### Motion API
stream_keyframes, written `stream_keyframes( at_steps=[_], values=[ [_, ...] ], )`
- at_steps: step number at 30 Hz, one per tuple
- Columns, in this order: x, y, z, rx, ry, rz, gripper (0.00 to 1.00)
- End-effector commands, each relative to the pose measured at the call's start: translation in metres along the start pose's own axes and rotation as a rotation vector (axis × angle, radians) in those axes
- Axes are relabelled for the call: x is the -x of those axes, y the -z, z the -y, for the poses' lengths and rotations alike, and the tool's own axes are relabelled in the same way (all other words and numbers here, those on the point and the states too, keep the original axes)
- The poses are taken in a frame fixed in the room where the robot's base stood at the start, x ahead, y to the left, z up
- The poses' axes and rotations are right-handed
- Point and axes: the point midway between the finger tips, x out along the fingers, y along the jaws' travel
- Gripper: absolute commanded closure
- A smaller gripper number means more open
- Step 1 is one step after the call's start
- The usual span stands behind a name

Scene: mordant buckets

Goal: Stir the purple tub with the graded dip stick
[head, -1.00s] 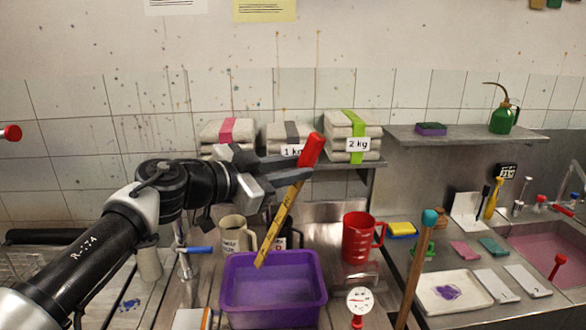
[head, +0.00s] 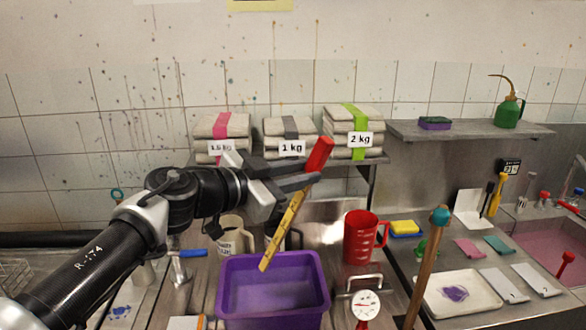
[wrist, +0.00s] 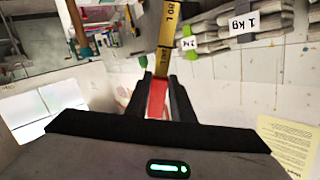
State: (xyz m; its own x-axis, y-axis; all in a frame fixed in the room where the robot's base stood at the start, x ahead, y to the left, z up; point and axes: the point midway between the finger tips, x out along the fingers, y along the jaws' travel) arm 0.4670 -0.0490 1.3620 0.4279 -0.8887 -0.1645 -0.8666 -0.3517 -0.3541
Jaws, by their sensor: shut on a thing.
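The graded dip stick (head: 284,228) is a yellow marked stick with a red top end. The wrist view shows the stick (wrist: 168,30) between the two fingers of my gripper (wrist: 158,88). The purple tub (head: 272,300) stands below and holds purple liquid. The stick's lower tip appears at the tub's back part; whether it is above or behind the rim I cannot tell.
A red jug (head: 362,238) stands right of the tub, with a dial gauge (head: 366,304) in front of it. A wooden stick with a blue top (head: 424,262) rises nearby. A pale mug (head: 232,238) stands behind the tub. Folded cloth stacks (head: 290,135) sit on the shelf behind my gripper.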

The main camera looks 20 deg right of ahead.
Motion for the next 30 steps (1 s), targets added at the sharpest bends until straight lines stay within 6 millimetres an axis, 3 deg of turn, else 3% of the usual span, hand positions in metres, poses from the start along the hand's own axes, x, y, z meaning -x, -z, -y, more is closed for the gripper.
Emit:
stream_keyframes(
  at_steps=[6,30],
  values=[
    [-0.008,-0.014,-0.018,0.002,0.001,0.0,1.0],
    [-0.008,-0.095,-0.017,0.002,0.001,-0.001,1.0]
  ],
)
